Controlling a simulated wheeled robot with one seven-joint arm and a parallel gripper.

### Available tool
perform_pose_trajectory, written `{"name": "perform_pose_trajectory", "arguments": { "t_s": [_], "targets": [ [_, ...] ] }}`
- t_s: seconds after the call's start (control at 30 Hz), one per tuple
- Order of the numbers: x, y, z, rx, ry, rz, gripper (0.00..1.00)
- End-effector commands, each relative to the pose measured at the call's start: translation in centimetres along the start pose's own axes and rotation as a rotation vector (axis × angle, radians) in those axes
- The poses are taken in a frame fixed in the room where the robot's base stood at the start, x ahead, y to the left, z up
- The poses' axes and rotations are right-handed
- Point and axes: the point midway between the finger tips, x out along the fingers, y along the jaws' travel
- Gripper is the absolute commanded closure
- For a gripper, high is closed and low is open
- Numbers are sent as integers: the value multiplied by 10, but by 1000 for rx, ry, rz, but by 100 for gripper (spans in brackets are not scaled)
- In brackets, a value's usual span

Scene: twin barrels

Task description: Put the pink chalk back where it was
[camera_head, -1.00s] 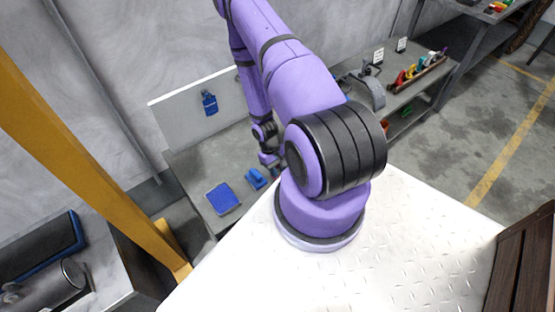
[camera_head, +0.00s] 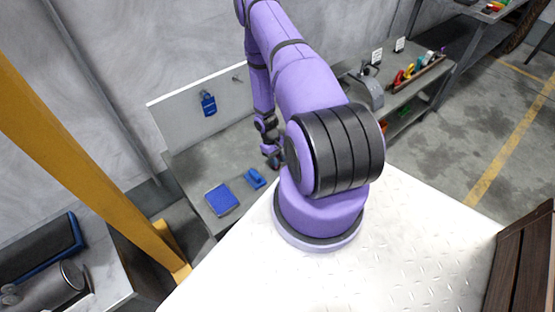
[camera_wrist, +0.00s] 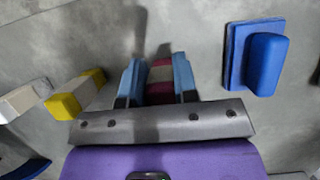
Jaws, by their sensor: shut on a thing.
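In the head view my gripper (camera_head: 271,158) is low over the bench (camera_head: 185,160), partly behind my arm, and the chalk cannot be made out there.
A blue handled block (camera_wrist: 262,62) lies right. In the head view, a blue pad (camera_head: 222,199) lies at the bench front. A white board (camera_head: 177,112) with a blue item stands behind.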

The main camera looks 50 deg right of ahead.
Motion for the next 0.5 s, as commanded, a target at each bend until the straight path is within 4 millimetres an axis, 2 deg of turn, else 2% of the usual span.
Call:
{"name": "perform_pose_trajectory", "arguments": {
  "t_s": [0.23,0.27,0.37,0.5],
  "targets": [
    [1,0,-1,0,0,0,97],
    [2,0,-1,-1,0,0,70],
    [1,0,-1,-1,1,0,47],
    [1,0,-1,0,1,0,47]
  ]
}}
